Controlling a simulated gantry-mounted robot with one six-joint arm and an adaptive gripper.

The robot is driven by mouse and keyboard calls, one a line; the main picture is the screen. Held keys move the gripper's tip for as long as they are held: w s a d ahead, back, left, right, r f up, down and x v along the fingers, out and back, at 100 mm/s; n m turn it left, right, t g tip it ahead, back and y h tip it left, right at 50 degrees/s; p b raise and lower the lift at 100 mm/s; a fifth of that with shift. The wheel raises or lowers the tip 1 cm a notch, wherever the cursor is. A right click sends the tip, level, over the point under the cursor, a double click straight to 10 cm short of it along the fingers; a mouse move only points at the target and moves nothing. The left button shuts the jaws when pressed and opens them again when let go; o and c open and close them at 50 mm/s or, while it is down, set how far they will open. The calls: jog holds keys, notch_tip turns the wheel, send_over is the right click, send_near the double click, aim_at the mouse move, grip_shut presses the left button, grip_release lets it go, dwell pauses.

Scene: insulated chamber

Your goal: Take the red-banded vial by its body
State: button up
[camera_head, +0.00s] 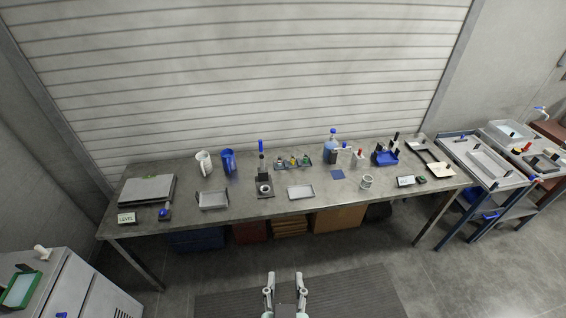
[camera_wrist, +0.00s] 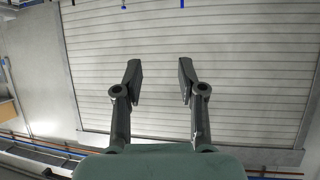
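Several small vials (camera_head: 292,162) with coloured tops stand in a dark rack (camera_head: 299,167) near the middle of the long metal table. They are too small in the head view to tell which one carries a red band. A small red-topped item (camera_head: 360,153) stands further right, and I cannot tell what it is. My gripper (camera_head: 284,276) is in front of the table, well short of the vials. In the wrist view my gripper (camera_wrist: 160,72) is open, with nothing between its fingers. No vial shows in the wrist view, which faces the slatted wall.
The table (camera_head: 240,213) also holds a white jug (camera_head: 204,163), a blue jug (camera_head: 227,161), a stand (camera_head: 263,175), shallow trays (camera_head: 300,192), a blue-capped bottle (camera_head: 331,144) and a white cup (camera_head: 367,181). A cart (camera_head: 483,160) stands right.

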jog(key=shift+o, duration=0.2)
dwell(0.3)
jog(key=o, duration=0.4)
